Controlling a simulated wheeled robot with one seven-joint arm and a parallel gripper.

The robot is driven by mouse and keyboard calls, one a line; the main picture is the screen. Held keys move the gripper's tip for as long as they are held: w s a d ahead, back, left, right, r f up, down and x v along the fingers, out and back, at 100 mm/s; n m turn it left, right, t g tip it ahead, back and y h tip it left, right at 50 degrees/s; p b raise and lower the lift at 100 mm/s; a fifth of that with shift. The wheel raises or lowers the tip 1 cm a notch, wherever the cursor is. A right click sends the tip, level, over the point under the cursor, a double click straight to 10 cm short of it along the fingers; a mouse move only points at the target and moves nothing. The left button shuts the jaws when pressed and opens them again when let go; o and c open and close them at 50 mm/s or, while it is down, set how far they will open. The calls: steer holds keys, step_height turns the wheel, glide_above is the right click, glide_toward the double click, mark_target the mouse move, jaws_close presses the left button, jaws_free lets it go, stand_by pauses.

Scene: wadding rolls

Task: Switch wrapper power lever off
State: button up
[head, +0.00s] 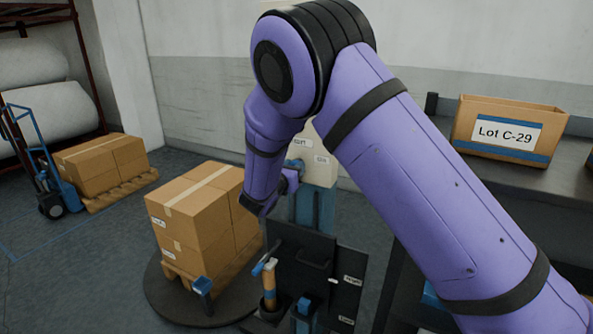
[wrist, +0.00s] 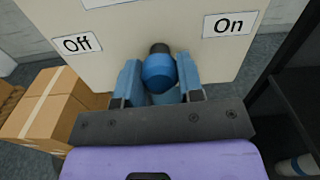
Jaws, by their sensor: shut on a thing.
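In the wrist view the box face (wrist: 150,28) carries an "Off" label (wrist: 77,43) on the left and an "On" label (wrist: 229,24) on the right. The power lever's blue round knob (wrist: 158,73) on a dark stem sits between the two labels. My gripper (wrist: 159,80) is shut on the knob, one blue finger on each side. In the head view my gripper (head: 291,179) is at the box's left side, and the lever is hidden.
Stacked cartons (head: 203,218) sit on the round turntable (head: 165,300), left of my gripper. A dark panel with a tool holder (head: 315,275) stands in front. A shelf with a "Lot C-29" box (head: 508,130) is at right. A blue hand truck (head: 45,165) is far left.

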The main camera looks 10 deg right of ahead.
steer(key=shift+w+a+f+n, duration=0.15)
steer(key=shift+w+a+n, duration=0.3)
steer(key=shift+n, duration=1.2)
steer(key=shift+w+a+f+n, duration=0.25)
steer(key=shift+a+n, duration=0.35)
steer(key=shift+n, duration=1.1)
steer(key=shift+w+a+f+n, duration=0.1)
steer(key=shift+w+a+n, duration=0.35)
steer(key=shift+n, duration=1.2)
steer(key=shift+s+a, duration=0.1)
steer(key=shift+a, duration=0.05)
steer(key=o, duration=0.9)
steer(key=shift+o, duration=0.2)
steer(key=shift+s, duration=0.1)
steer(key=v, duration=1)
steer(key=shift+s+a, duration=0.25)
